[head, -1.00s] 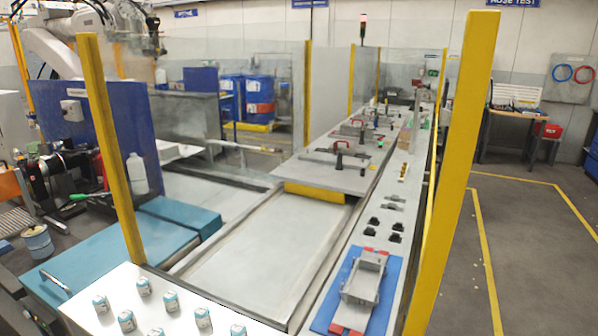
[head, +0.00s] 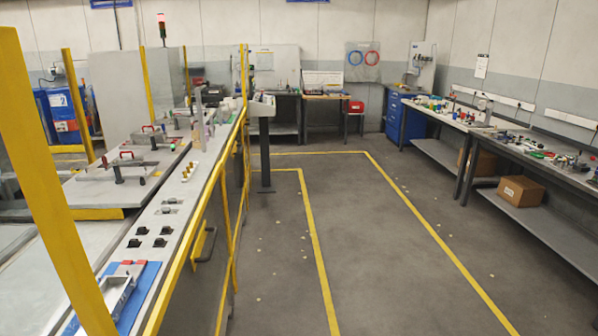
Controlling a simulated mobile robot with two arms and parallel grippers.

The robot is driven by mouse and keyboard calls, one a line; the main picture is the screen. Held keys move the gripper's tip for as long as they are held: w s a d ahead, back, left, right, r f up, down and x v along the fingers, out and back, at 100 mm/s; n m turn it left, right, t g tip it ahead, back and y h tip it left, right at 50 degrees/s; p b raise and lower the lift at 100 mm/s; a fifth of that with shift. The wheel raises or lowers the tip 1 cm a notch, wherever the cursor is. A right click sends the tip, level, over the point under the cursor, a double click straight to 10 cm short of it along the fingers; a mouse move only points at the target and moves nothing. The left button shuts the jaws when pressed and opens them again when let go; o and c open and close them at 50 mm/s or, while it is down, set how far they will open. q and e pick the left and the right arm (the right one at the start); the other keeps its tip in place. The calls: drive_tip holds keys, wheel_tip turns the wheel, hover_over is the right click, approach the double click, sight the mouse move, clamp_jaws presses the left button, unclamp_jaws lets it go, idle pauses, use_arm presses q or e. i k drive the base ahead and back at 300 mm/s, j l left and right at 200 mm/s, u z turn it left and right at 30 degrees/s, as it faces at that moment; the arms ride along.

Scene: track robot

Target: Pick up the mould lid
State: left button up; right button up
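I cannot pick out the mould lid for certain. At the left, a grey plate (head: 82,197) on the line carries a red-handled fixture (head: 122,166). A similar red-handled fixture (head: 152,136) stands farther back. A grey metal part (head: 117,294) lies near red pieces (head: 130,268) on a blue mat (head: 146,291) at the lower left, partly hidden by a yellow post. Neither of my grippers is in view.
A yellow rail (head: 198,232) and a yellow post (head: 45,170) border the line. Grey floor (head: 380,240) with yellow lines is clear in the middle. Cluttered benches (head: 520,147) stand at the right, with cardboard boxes (head: 520,190) on the lower shelf. A blue cabinet (head: 394,118) stands behind.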

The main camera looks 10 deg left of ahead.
sight(121, 158)
drive_tip(key=i+l+z, duration=0.4)
drive_tip(key=i+z, duration=0.2)
drive_tip(key=i+j+u, duration=0.15)
drive_tip(key=i+u, duration=0.2)
drive_tip(key=i, duration=0.2)
drive_tip(key=i+u, duration=0.3)
drive_tip(key=i, duration=0.2)
drive_tip(key=i+z, duration=0.2)
drive_tip(key=i, duration=0.5)
drive_tip(key=i+j+z, duration=0.2)
drive_tip(key=i, duration=0.55)
drive_tip(key=i+l+u, duration=0.15)
drive_tip(key=i+u, duration=0.15)
drive_tip(key=i+l+u, duration=0.35)
drive_tip(key=i+u, duration=0.15)
drive_tip(key=u, duration=0.3)
drive_tip(key=i+l+u, duration=0.1)
drive_tip(key=u, duration=0.4)
drive_tip(key=i+l+u, duration=0.1)
drive_tip(key=u, duration=0.35)
drive_tip(key=l+u, duration=0.25)
drive_tip(key=u, duration=0.25)
